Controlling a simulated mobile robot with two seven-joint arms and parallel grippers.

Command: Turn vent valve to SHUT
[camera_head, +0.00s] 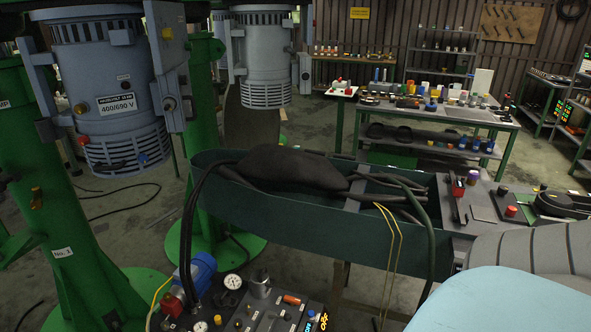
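A dark control panel (252,322) sits at the bottom centre and is cut off by the lower edge. It carries a white round gauge (232,282), a metal cylindrical fitting (260,283), an orange-red part (292,299) and several small knobs. A blue cylindrical unit (196,270) with a red part (171,304) beside it stands at the panel's left. I cannot tell which of these is the vent valve, and no SHUT marking is legible. Neither of my grippers shows in this view.
A green trough (300,215) holding dark hoses and a dark lump lies behind the panel. Two grey-blue motors (110,90) (265,60) hang at upper left by green columns. A bench with small parts (440,108) stands at the back. Thin yellow wires (393,255) hang in front.

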